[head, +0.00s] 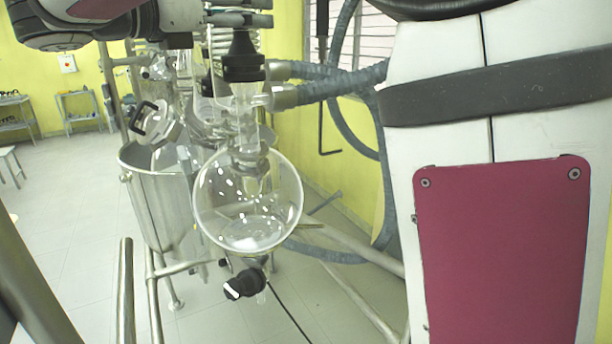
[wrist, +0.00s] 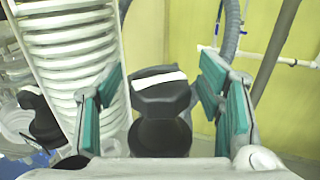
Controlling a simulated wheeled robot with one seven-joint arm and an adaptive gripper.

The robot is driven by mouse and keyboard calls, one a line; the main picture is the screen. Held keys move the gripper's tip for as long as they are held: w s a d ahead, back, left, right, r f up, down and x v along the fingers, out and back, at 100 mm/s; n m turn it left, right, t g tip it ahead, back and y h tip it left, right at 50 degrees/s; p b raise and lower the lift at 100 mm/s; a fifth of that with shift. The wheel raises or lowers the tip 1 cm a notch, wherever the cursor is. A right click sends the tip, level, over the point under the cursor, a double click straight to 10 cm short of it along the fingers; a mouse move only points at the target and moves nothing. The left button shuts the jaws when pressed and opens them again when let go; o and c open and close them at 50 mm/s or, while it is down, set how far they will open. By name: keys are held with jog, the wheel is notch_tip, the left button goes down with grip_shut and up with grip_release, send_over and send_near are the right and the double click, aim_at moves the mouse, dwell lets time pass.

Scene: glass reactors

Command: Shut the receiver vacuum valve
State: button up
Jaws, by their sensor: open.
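In the wrist view a black valve knob (wrist: 162,88) with a white stripe across its top sits between the two fingers of my gripper (wrist: 162,78). The stripe runs roughly across the picture, tilted slightly. My gripper is open, with a green-padded finger on each side of the knob and gaps showing between pads and knob. In the head view the round glass receiver (head: 248,205) hangs below a black fitting (head: 242,58).
A coiled condenser (wrist: 75,50) stands close on the left in the wrist view, with another black part (wrist: 40,118) beyond it. Grey hoses (head: 325,85) run right from the glassware. A black knob (head: 244,285) sits under the receiver. A steel vessel (head: 155,200) stands left of it.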

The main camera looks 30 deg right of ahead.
jog(key=n+t+y, duration=0.2)
jog(key=n+t, duration=0.1)
jog(key=t, duration=0.1)
jog(key=shift+s+r, duration=0.1)
jog(key=shift+s, duration=0.05)
jog(key=n+t+y, duration=0.3)
jog(key=t, duration=0.1)
jog(key=n+t+y, duration=0.1)
jog(key=n+y, duration=0.1)
jog(key=y, duration=0.1)
jog(key=n+t+y, duration=0.2)
jog(key=shift+y, duration=0.4)
jog(key=n+y+b, duration=0.1)
jog(key=n+y, duration=0.1)
jog(key=y, duration=0.1)
jog(key=n+y+b, duration=0.2)
jog(key=y, duration=0.1)
jog(key=n+t+y+b, duration=0.1)
jog(key=n+y, duration=0.1)
jog(key=y, duration=0.1)
jog(key=shift+w+b, duration=0.25)
jog(key=shift+b, duration=0.15)
jog(key=shift+s+a+n+g+y+b, duration=0.1)
jog(key=shift+n+g+y+b, duration=0.7)
jog(key=shift+n+y, duration=0.85)
jog(key=shift+n+g+y+b, duration=0.75)
jog(key=shift+n+y, duration=0.3)
jog(key=shift+y, duration=1.2)
